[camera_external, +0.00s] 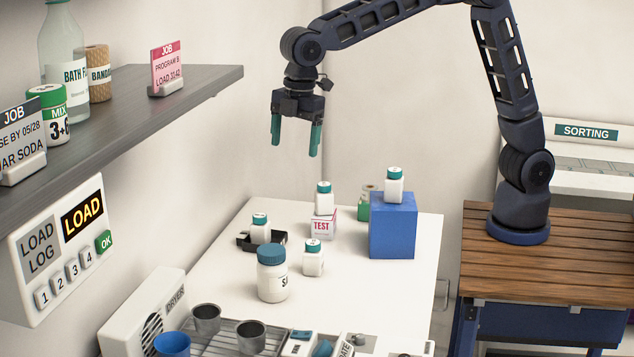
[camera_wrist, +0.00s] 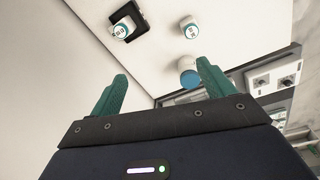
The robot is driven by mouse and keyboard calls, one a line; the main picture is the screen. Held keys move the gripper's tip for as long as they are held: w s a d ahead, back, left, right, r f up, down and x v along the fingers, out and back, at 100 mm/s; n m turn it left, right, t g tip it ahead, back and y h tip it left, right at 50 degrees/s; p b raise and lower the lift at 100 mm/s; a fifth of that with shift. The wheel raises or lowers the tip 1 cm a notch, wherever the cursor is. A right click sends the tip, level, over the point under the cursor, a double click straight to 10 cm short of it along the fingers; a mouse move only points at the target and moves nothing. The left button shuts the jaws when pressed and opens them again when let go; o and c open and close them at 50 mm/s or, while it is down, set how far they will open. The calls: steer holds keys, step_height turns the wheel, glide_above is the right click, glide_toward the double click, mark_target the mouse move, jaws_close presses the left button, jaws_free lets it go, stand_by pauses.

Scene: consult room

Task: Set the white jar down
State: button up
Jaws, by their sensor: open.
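My gripper (camera_external: 295,146) is open and empty, high above the white table (camera_external: 215,290). Its spread fingers (camera_wrist: 163,76) also show in the wrist view. Several small white jars with teal caps are in view: one on a black holder (camera_external: 245,241), one on the white TEST box (camera_external: 322,226), one on the blue block (camera_external: 393,229), and one on the bare table. The table one (camera_external: 313,260) shows upright. A larger white jar (camera_external: 272,282) with a blue lid stands in front of them. Which one the task means, I cannot tell.
A small green-labelled bottle (camera_external: 368,203) stands behind the blue block. A drying rack (camera_external: 210,338) with metal cups and a blue cup (camera_external: 172,344) is at the front. A wall shelf (camera_external: 130,110) juts in at left. Bare tabletop lies around the jars.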

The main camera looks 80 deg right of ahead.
steer(key=s+d+r+m+t, duration=0.1)
steer(key=s+d+r+m, duration=0.2)
steer(key=d, duration=0.5)
steer(key=s+d+r+m, duration=0.1)
steer(key=s+d+r, duration=0.1)
steer(key=s+d, duration=0.5)
steer(key=s+d+r+m+t, duration=0.1)
steer(key=s+d+r+m, duration=0.15)
steer(key=d, duration=0.75)
steer(key=s+d+f+m, duration=0.3)
steer(key=s+d, duration=0.4)
steer(key=s, duration=0.3)
steer(key=s+d+f+m+t, duration=0.1)
steer(key=s+d+m, duration=0.3)
steer(key=s+d, duration=0.4)
steer(key=shift+s+d+f+m+t, duration=0.35)
steer(key=shift+s+f, duration=0.55)
steer(key=shift+s, duration=0.25)
